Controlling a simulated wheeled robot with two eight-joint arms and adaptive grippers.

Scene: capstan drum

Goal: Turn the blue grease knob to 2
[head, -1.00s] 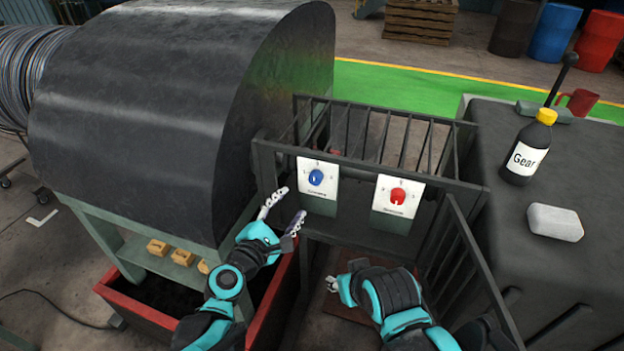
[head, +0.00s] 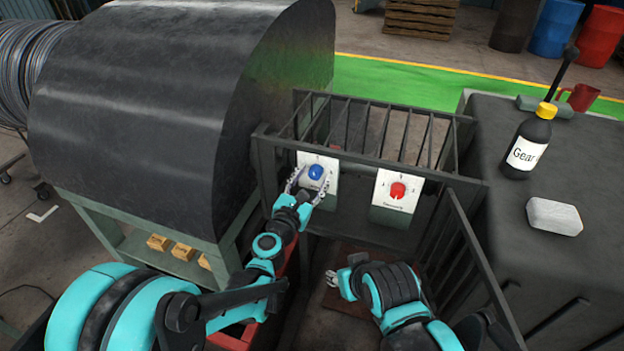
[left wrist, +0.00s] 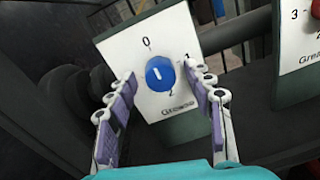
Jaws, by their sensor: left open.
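The blue knob (head: 316,172) sits on a white plate on the dark machine front. In the left wrist view the blue knob (left wrist: 160,74) has a short white mark slanting toward the upper left, on the side of the 0. The plate (left wrist: 122,52) shows 0 above the knob, 1 at the right and 2 below. My left gripper (head: 308,182) is open, with its fingers on either side of the knob; a gap shows between each finger and the knob in the wrist view. My right gripper (head: 334,281) hangs low, apart from the panel; its fingers are too small to judge.
A red knob (head: 398,190) on a similar plate is to the right. A barred guard (head: 405,140) runs behind and beside the panel. The large dark drum cover (head: 170,110) stands left. A bottle (head: 526,150) and a pale block (head: 554,216) stand on the right surface.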

